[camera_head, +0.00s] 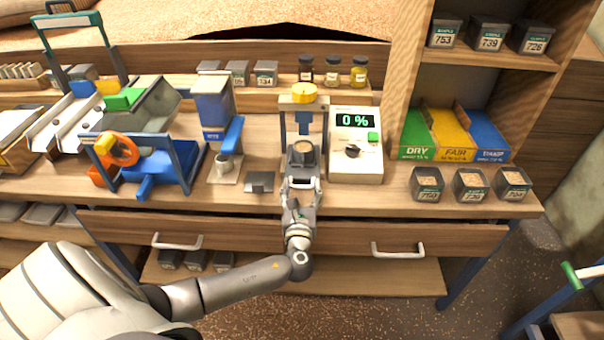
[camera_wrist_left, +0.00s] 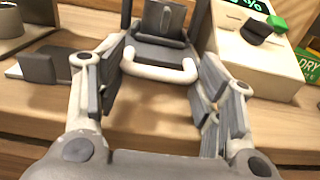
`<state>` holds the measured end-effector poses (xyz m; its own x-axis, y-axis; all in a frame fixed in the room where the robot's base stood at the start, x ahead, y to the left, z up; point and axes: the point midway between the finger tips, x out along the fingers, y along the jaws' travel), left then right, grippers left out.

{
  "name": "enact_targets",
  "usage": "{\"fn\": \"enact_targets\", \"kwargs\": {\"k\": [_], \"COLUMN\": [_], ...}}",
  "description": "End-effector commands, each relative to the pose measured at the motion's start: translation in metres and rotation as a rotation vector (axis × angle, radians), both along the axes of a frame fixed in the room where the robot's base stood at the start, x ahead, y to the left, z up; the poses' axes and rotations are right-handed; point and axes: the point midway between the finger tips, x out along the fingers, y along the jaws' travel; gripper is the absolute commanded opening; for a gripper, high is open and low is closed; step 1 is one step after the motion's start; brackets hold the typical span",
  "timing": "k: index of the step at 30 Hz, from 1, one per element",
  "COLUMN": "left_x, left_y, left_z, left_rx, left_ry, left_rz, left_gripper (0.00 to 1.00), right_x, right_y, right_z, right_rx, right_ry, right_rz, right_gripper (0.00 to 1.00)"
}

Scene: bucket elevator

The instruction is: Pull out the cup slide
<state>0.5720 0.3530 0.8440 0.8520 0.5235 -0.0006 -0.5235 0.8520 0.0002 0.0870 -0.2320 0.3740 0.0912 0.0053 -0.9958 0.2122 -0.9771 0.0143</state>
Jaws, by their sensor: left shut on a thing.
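The cup slide is a dark grey tray with a white bar handle (camera_wrist_left: 160,70). It sticks out at the front of the moisture meter's press stand (camera_head: 304,112), which has a yellow knob on top. A grey cup (camera_head: 302,155) with grain-coloured contents stands on the slide below the press; its lower front shows in the left wrist view (camera_wrist_left: 165,20). The fingers hide part of the slide. My right gripper is not in view.
The white meter (camera_head: 356,145) reading 0 % stands close on the right. A small grey block (camera_head: 260,182) and a blue dispenser (camera_head: 213,105) stand to the left. Sample cups (camera_head: 427,184) and coloured bins stand further right. The bench front edge and drawer (camera_head: 290,232) lie below my wrist.

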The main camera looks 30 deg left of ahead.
Motion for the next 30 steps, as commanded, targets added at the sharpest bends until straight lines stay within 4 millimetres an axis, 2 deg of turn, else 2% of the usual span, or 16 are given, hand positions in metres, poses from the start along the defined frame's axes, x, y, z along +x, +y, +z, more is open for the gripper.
{"fn": "enact_targets", "kwargs": {"k": [1,6,9,17,18,21,30], "left_x": [-0.013,-0.038,-0.044,-0.044,-0.044,-0.044,-0.044], "left_y": [-0.010,-0.025,-0.029,-0.029,-0.029,-0.029,-0.027], "left_z": [0.004,0.003,0.002,0.002,0.002,0.002,0.002], "left_rx": [-0.005,-0.003,-0.003,-0.001,-0.001,-0.001,0.001], "left_ry": [0.005,0.002,-0.001,-0.004,-0.004,-0.004,-0.004], "left_rz": [-0.006,-0.005,-0.004,-0.004,-0.004,-0.004,0.000], "left_gripper": [0.18,0.18,0.18,0.18,0.62,0.75,0.75], "right_x": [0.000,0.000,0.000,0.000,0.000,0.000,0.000], "right_y": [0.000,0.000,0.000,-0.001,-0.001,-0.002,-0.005], "right_z": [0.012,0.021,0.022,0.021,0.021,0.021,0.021], "right_rx": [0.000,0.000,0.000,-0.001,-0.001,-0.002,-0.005], "right_ry": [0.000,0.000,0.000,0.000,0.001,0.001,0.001], "right_rz": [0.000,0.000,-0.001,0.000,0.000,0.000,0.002], "right_gripper": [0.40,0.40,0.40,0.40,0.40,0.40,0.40]}}
